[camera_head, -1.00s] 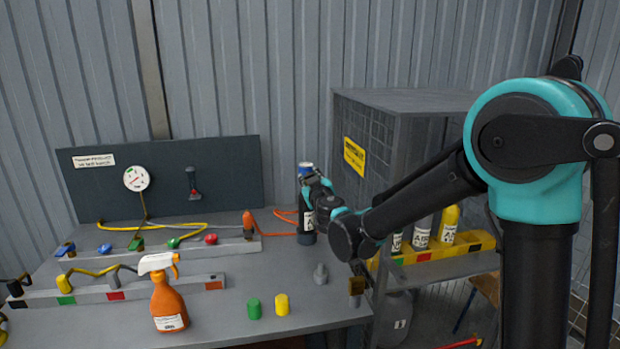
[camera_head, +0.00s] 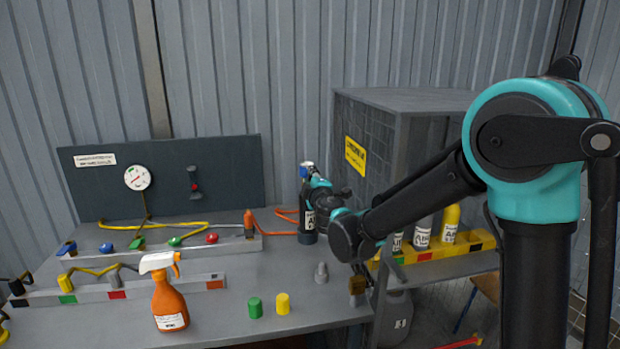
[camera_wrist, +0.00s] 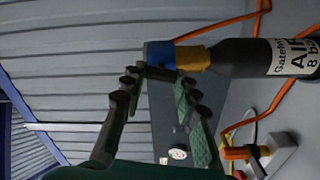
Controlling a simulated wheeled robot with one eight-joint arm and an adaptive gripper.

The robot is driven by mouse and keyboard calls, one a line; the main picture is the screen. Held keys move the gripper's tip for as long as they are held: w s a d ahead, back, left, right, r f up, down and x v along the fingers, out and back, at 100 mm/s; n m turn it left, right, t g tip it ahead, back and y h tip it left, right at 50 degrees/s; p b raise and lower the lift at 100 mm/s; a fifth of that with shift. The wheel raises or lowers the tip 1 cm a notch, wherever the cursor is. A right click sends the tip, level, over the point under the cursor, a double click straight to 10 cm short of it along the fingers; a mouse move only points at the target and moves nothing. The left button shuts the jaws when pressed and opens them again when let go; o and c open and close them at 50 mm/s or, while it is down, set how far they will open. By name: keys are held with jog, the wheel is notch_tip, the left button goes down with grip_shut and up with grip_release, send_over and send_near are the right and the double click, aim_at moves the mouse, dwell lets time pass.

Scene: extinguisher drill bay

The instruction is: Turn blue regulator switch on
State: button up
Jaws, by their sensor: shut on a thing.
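A dark bottle (camera_head: 307,222) with a white "Air" label stands upright at the back right of the bench. It lies sideways in the wrist view (camera_wrist: 245,58), with a yellow collar (camera_wrist: 193,58) and a blue switch (camera_wrist: 158,52) at its top end. My gripper (camera_head: 313,174) is at the bottle's top. In the wrist view its two fingers (camera_wrist: 158,72) are on either side of the blue part, shut on it. The fingers hide part of the blue piece, so its exact turn cannot be told.
A rail with coloured valves (camera_head: 175,246) runs left of the bottle. A gauge (camera_head: 137,177) and a lever (camera_head: 194,185) are on the dark panel (camera_head: 230,165). An orange spray bottle (camera_head: 168,300), a green cylinder (camera_head: 255,307) and a yellow cylinder (camera_head: 283,304) stand in front. A mesh cage (camera_head: 352,120) is close on the right.

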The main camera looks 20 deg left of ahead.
jog(key=shift+n, duration=1.6)
jog(key=o, duration=1.2)
jog(key=v, duration=1.2)
jog(key=shift+f, duration=0.15)
jog(key=shift+d, duration=0.1)
